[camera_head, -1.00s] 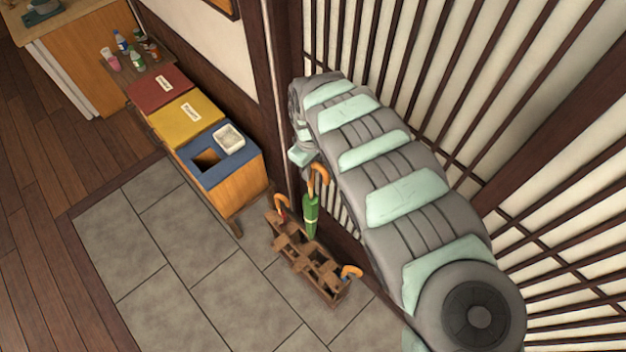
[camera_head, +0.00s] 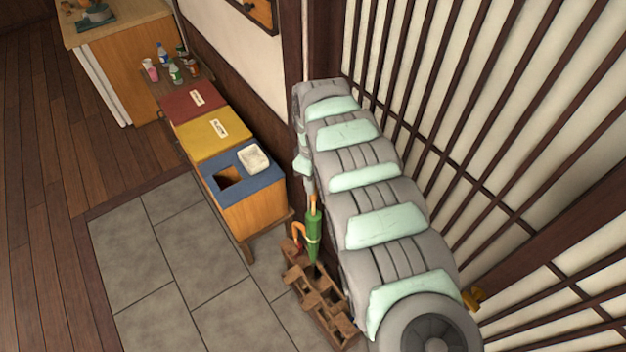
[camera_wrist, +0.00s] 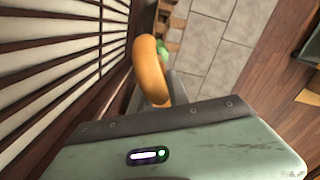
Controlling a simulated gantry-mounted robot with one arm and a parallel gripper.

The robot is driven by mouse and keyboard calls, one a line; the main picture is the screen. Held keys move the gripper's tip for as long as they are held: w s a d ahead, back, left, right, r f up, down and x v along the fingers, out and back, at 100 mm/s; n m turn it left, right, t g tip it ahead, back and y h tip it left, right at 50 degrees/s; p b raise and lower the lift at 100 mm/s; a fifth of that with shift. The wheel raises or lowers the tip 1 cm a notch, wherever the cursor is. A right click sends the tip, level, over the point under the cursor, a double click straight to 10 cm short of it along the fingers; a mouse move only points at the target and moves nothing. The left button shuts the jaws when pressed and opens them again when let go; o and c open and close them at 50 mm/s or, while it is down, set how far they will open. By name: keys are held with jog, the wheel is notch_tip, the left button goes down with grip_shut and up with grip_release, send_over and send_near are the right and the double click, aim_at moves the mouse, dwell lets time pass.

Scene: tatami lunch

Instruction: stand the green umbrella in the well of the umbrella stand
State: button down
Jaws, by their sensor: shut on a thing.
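The green umbrella (camera_head: 314,236) hangs upright, furled, with an orange crook handle, over the back part of the wooden umbrella stand (camera_head: 322,299). Its lower tip is at the stand's top; I cannot tell whether it is inside a well. My gripper is shut on the umbrella near its handle; in the head view my arm hides most of the gripper. In the wrist view the orange handle (camera_wrist: 149,72) rises close to the camera, with a bit of green canopy (camera_wrist: 163,56) and part of the stand (camera_wrist: 176,22) beyond.
Another umbrella with an orange handle (camera_head: 298,232) stands in the stand beside the green one. A blue-topped bin (camera_head: 262,181) with a white container (camera_head: 253,157) is behind left. The slatted wall is close on the right. Tiled floor (camera_head: 190,290) is clear on the left.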

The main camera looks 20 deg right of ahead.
jog(key=b, duration=0.5)
send_over(313, 217)
jog(key=w, duration=0.1)
jog(key=shift+d+f, duration=0.2)
jog(key=shift+f, duration=4.25)
jog(key=shift+w+f, duration=0.1)
jog(key=shift+f, duration=0.6)
jog(key=shift+f+b, duration=0.4)
jog(key=shift+f, duration=0.3)
jog(key=shift+f+b, duration=2.65)
jog(key=shift+f, duration=1.45)
jog(key=shift+f+b, duration=1.95)
jog(key=shift+f, duration=0.8)
